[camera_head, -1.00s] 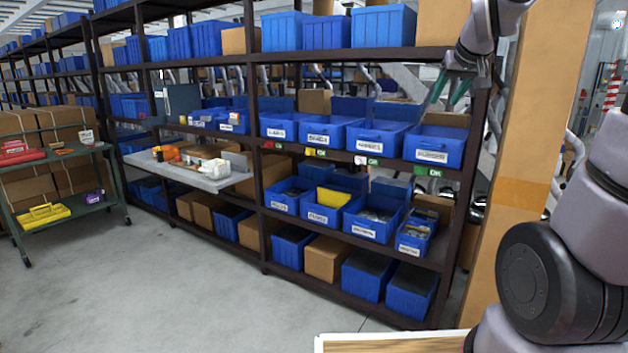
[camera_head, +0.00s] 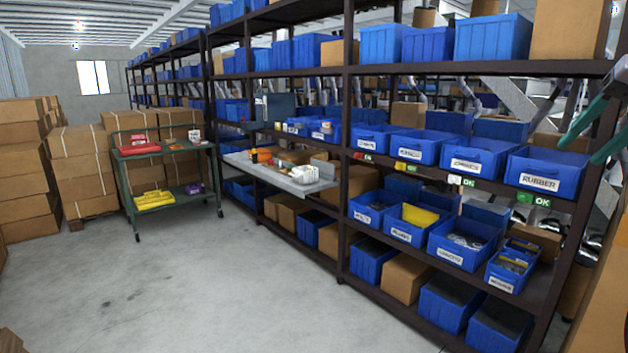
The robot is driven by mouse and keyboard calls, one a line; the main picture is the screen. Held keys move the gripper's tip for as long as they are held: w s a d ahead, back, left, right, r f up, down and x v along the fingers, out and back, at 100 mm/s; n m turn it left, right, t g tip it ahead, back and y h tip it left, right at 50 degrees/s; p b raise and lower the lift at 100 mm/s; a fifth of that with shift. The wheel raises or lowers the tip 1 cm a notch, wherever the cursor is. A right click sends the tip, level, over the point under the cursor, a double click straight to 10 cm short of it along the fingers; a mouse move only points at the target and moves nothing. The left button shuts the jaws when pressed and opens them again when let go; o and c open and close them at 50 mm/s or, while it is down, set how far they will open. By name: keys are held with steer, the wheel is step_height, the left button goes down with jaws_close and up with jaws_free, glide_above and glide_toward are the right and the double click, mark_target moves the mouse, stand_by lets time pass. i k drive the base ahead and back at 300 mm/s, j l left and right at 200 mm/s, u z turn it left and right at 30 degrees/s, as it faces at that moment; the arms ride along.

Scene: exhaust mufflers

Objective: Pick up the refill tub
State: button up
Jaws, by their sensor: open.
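I cannot tell for certain which thing is the refill tub. Several small items, orange, white and brown, stand on a grey pull-out shelf (camera_head: 262,175) in the middle of the rack; a white item (camera_head: 304,174) sits near its front right end. They are too small to identify. My gripper (camera_head: 580,158) shows its green fingers at the right edge, apart and empty, in front of the rack's right end and far from the grey shelf. Part of it is cut off by the frame.
A dark rack with blue bins runs along the right; a bin marked RUBBER (camera_head: 543,172) is nearest my gripper. A green cart (camera_head: 165,151) with red and yellow things stands left of the rack. Stacked cardboard boxes (camera_head: 80,165) are behind it. The grey floor (camera_head: 230,285) in front is clear.

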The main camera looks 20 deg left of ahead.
mark_target(305, 175)
steer(key=i+j+u, duration=0.1)
steer(key=u, duration=0.35)
steer(key=i+j+u, duration=0.15)
steer(key=i+u, duration=0.15)
steer(key=i, duration=0.15)
steer(key=i+u, duration=0.3)
steer(key=i, duration=0.15)
steer(key=i+u, duration=0.1)
steer(key=i, duration=0.9)
steer(key=i+l+u, duration=0.1)
steer(key=i, duration=0.9)
steer(key=l, duration=0.1)
